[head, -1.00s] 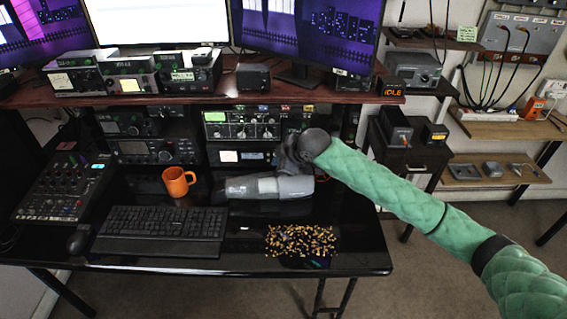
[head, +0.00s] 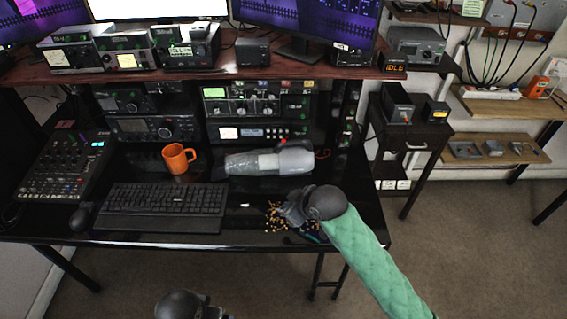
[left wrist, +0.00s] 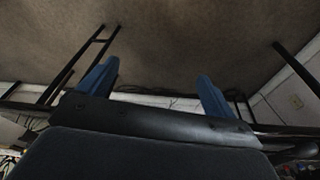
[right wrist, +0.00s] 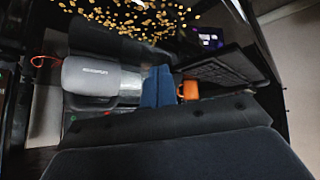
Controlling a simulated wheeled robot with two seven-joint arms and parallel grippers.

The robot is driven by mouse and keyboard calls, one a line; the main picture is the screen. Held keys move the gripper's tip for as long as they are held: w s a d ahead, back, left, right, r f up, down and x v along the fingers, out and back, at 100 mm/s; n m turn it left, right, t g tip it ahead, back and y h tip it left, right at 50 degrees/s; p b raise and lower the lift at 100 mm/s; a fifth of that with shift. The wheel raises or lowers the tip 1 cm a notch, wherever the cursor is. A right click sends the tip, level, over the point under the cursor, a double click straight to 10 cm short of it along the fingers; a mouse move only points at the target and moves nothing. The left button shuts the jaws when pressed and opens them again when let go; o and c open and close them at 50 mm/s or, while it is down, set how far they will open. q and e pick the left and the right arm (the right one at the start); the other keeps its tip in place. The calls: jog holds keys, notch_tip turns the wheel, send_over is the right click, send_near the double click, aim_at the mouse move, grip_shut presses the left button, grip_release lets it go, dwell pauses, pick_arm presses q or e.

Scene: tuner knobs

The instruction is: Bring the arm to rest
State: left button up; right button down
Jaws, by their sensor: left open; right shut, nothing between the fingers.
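My right gripper (head: 290,208) hangs over the front right of the black desk, above scattered yellow-brown bits (head: 273,218) that it partly hides. Its blue fingers (right wrist: 158,85) are together and empty in the right wrist view. My left gripper is open: its blue fingers (left wrist: 157,85) stand wide apart in the left wrist view with nothing between them. In the head view only a dark part of my left arm shows at the bottom edge. The radio with knobs (head: 242,103) stands under the shelf, well behind my right gripper.
A grey cylinder (head: 290,161) lies on the desk behind my right gripper; it also shows in the right wrist view (right wrist: 88,76). An orange mug (head: 176,158), a keyboard (head: 162,208) and a mixer (head: 62,170) are farther left. Open floor lies right of the desk.

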jog(key=s+d+f+m+g+h, duration=0.1)
jog(key=s+d+f+m+h, duration=0.25)
jog(key=s+d, duration=0.8)
jog(key=s+d+f+m+g+h, duration=0.2)
jog(key=s+d+f+m, duration=0.25)
jog(key=s+d, duration=0.65)
pick_arm(q)
jog(key=s+a+x, duration=0.1)
jog(key=x, duration=1.5)
jog(key=s+d+f, duration=0.1)
jog(key=s+f, duration=0.1)
jog(key=f, duration=0.7)
jog(key=s+f+g, duration=0.1)
jog(key=s+f, duration=0.2)
jog(key=f, duration=0.7)
jog(key=shift+s+d+f+g, duration=0.3)
jog(key=shift+s+d+f, duration=0.05)
jog(key=shift+d, duration=0.05)
pick_arm(e)
jog(key=s+a+f, duration=0.2)
jog(key=f, duration=1)
jog(key=s+a+f+g, duration=0.1)
jog(key=s+a+f, duration=0.1)
jog(key=f, duration=1)
jog(key=s+a+f+g, duration=0.1)
jog(key=s+a+f, duration=0.1)
jog(key=f, duration=1)
jog(key=shift+s+a+f+m, duration=0.2)
jog(key=shift+s+a+m, duration=0.15)
jog(key=shift+s, duration=0.55)
